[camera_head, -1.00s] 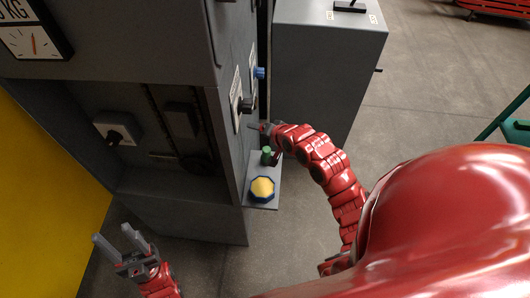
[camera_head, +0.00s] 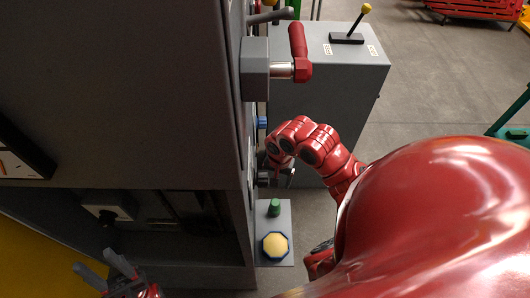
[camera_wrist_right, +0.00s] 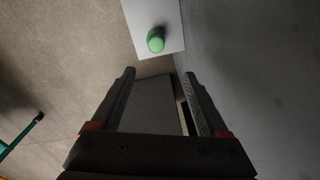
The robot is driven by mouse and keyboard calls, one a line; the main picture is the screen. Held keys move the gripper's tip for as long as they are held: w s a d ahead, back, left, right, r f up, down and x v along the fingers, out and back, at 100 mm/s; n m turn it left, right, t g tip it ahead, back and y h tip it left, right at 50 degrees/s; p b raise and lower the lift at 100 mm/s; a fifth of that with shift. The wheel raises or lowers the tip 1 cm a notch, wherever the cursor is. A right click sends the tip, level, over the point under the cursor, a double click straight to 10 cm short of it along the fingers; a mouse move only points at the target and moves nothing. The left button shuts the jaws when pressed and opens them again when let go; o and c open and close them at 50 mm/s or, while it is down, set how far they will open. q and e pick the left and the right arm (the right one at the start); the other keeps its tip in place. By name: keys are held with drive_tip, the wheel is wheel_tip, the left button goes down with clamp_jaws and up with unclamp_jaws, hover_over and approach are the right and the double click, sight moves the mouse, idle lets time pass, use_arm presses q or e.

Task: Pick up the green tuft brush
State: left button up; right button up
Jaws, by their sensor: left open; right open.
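The green tuft brush (camera_head: 274,207) stands on a small light-grey shelf (camera_head: 284,220) at the cabinet's side. In the right wrist view the brush (camera_wrist_right: 156,39) shows as a rounded green top, beyond the fingertips and between their lines. My right gripper (camera_wrist_right: 158,74) is open, with nothing between its fingers. In the head view it is mostly hidden by its own red arm, just above the brush in the picture. My left gripper (camera_head: 97,262) is open and empty at the lower left, away from the brush.
A yellow-topped blue octagonal object (camera_head: 275,245) sits on the shelf close to the brush. A red-handled lever (camera_head: 298,45) and a blue knob (camera_head: 262,122) stick out from the dark cabinet (camera_head: 120,90). A grey cabinet (camera_head: 325,75) with a yellow-knobbed lever stands behind.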

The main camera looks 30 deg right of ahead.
drive_tip(key=f+b, duration=0.1)
drive_tip(key=f, duration=0.2)
drive_tip(key=f+b, duration=0.1)
drive_tip(key=f, duration=0.3)
drive_tip(key=f+b, duration=0.2)
drive_tip(key=f, duration=0.2)
drive_tip(key=shift+s+d, duration=0.1)
drive_tip(key=shift+s, duration=0.25)
drive_tip(key=shift+f, duration=0.65)
drive_tip(key=f+p, duration=0.1)
drive_tip(key=f, duration=0.2)
drive_tip(key=shift+a+f, duration=0.15)
drive_tip(key=shift+a, duration=0.05)
drive_tip(key=shift+w+f, duration=0.1)
drive_tip(key=shift+f, duration=0.45)
drive_tip(key=shift+c, duration=0.3)
clamp_jaws()
